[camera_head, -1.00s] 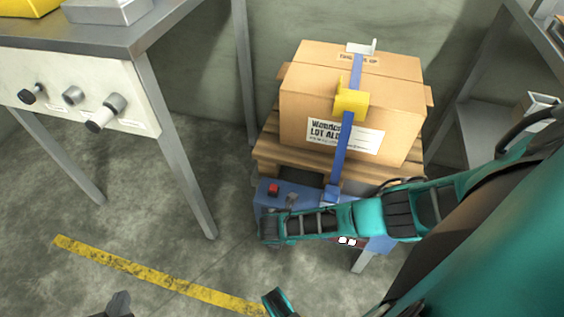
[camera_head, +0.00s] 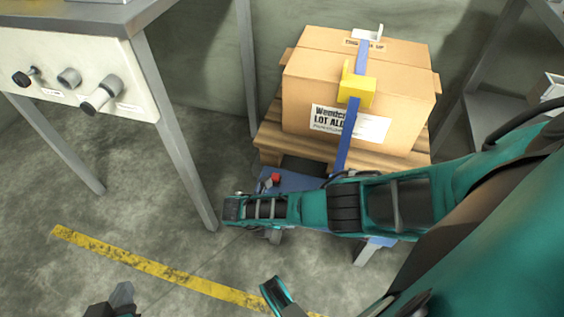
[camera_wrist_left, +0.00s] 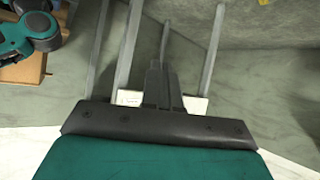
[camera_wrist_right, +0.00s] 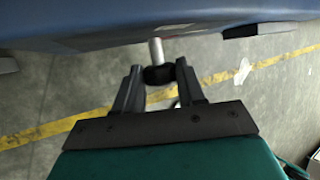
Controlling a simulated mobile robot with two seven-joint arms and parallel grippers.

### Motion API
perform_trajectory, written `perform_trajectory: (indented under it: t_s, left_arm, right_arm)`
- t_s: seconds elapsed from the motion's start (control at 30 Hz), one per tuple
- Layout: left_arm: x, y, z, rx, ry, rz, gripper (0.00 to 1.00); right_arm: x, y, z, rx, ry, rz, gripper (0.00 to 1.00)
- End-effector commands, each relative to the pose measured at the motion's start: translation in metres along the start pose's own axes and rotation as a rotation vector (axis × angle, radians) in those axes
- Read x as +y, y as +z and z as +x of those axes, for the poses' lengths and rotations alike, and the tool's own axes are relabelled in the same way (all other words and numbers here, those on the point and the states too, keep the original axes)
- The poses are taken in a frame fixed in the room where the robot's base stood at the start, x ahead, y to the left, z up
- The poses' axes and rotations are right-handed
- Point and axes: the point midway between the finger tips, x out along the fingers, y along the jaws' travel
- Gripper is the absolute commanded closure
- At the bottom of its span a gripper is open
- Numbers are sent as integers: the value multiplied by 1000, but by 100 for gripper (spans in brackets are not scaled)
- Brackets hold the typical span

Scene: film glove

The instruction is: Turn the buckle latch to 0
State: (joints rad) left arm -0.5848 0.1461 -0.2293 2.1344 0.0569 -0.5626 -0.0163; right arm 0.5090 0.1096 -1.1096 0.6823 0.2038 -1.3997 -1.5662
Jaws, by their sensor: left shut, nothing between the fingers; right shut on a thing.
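A yellow buckle (camera_head: 357,91) sits on a blue strap (camera_head: 343,150) running over a cardboard box (camera_head: 310,85); its small upright piece stands beside the strap. My right arm crosses in front of the blue unit (camera_head: 290,181) below the box and hides much of it. In the right wrist view, my right gripper (camera_wrist_right: 160,73) has its fingers on either side of a black knob (camera_wrist_right: 159,76) on a short metal post, under a blue body. My left gripper (camera_head: 122,296) is at the bottom left, over the floor, far from the box. It is shut and empty in the left wrist view (camera_wrist_left: 160,65).
The box stands on a wooden pallet (camera_head: 272,140). A metal table with a white panel (camera_head: 130,85) bearing several dark knobs is at the left. Grey shelving (camera_head: 490,105) is at the right. A worn yellow line (camera_head: 140,262) crosses the open floor.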

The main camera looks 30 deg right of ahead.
Motion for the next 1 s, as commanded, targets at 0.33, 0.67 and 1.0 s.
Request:
perform_trajectory:
  t_s: [0.33, 0.67, 1.0]
  left_arm:
    - [7, 0, 8, 11, 17, -5, 100]
    - [6, -3, 10, 17, 17, -3, 100]
    - [5, -3, 10, 17, 15, -4, 100]
  right_arm:
    - [3, -2, 2, 0, -121, -51, 91]
    - [3, -1, 0, 0, -137, -58, 91]
    - [3, -1, 1, -1, -136, -57, 43]
